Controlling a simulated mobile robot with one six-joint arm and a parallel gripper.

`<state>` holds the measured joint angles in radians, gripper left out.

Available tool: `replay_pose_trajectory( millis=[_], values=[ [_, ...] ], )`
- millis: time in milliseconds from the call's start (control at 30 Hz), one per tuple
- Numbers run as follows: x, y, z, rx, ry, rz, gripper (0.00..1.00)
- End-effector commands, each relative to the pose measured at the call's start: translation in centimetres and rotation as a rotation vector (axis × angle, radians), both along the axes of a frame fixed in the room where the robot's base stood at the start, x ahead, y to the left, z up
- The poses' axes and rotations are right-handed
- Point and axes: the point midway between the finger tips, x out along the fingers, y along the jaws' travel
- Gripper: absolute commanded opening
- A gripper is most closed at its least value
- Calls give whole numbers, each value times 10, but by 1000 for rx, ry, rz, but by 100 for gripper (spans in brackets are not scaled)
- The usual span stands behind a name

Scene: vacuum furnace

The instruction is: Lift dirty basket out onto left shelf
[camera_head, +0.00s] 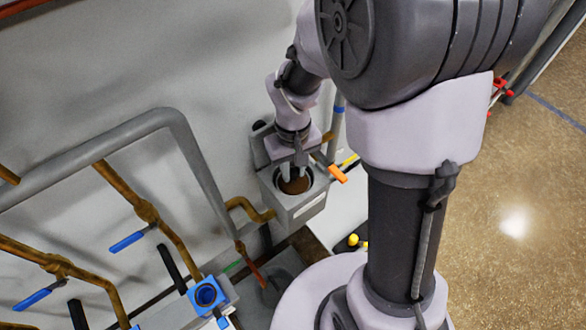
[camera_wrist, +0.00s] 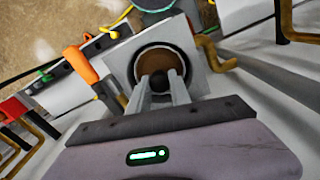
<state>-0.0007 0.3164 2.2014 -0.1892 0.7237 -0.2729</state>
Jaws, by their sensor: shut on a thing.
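The dirty basket (camera_head: 297,187) shows as a brown round surface inside the round opening of a grey box-shaped unit (camera_head: 306,208). In the wrist view the basket (camera_wrist: 165,59) fills the middle of that dark-rimmed opening. My gripper (camera_head: 293,176) points down into the opening from above. In the wrist view my gripper (camera_wrist: 172,82) has its fingers shut on the basket's small dark round knob (camera_wrist: 175,78). The basket's sides and bottom are hidden inside the opening. I cannot tell for certain which surface is the left shelf.
An orange handle (camera_head: 338,174) sticks out beside the opening, and it also shows in the wrist view (camera_wrist: 80,64). Thick grey pipe (camera_head: 100,155), brass pipes and blue-handled valves (camera_head: 127,242) crowd the left. A blue fitting (camera_head: 206,294) stands low in front. The wall is close behind.

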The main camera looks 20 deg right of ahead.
Motion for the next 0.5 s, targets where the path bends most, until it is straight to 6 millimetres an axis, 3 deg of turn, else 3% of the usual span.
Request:
replay_pose_trajectory(
  millis=[500],
  values=[
    [0,0,40,0,-1,0,0]
  ],
)
